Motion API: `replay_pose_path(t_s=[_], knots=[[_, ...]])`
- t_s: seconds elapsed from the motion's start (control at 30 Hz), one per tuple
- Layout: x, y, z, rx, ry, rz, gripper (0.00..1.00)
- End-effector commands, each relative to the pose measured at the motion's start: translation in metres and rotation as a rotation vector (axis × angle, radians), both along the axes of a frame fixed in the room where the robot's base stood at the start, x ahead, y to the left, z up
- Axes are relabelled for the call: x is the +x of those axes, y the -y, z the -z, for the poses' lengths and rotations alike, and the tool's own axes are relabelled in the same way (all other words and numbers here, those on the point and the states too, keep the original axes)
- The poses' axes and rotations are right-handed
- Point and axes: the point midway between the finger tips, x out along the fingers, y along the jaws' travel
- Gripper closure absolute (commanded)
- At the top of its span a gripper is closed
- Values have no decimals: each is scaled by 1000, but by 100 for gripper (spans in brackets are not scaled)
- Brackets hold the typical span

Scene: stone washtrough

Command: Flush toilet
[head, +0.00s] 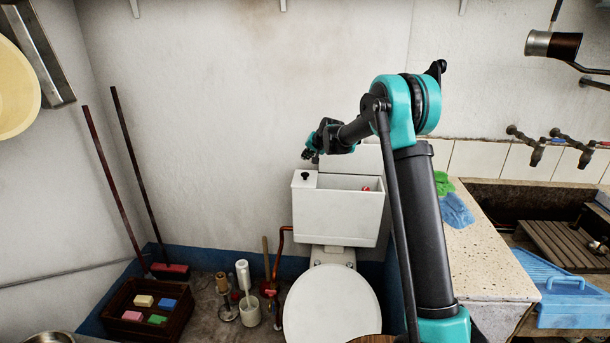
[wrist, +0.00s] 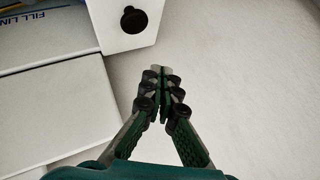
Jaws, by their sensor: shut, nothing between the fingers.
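The white toilet cistern (head: 338,222) stands against the wall behind the bowl. The round toilet lid (head: 332,308) is down. The cistern's top is partly open, with a small red part showing inside. A black round flush knob (head: 306,176) sits on its top left corner; it also shows at the top of the wrist view (wrist: 133,19). A white slab (wrist: 55,115), perhaps the tank lid, lies beside the opening. My gripper (head: 309,157) is above and behind the knob, apart from it. In the wrist view its fingers (wrist: 161,72) are shut and empty.
A stone counter (head: 490,265) with green and blue cloths stands at right, beside a sink and taps. A wooden crate (head: 125,325) of sponges, toilet brushes and leaning broom handles are at left. The wall above the cistern is clear.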

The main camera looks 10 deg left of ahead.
Motion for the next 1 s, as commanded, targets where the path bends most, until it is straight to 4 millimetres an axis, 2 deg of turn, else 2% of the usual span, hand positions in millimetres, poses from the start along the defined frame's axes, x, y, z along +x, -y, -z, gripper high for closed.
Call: replay_pose_path(t_s=[0.2,0.4,1.0], knots=[[0,0,28,0,0,0,100],[0,0,44,0,0,0,100],[0,0,48,0,0,0,100]])
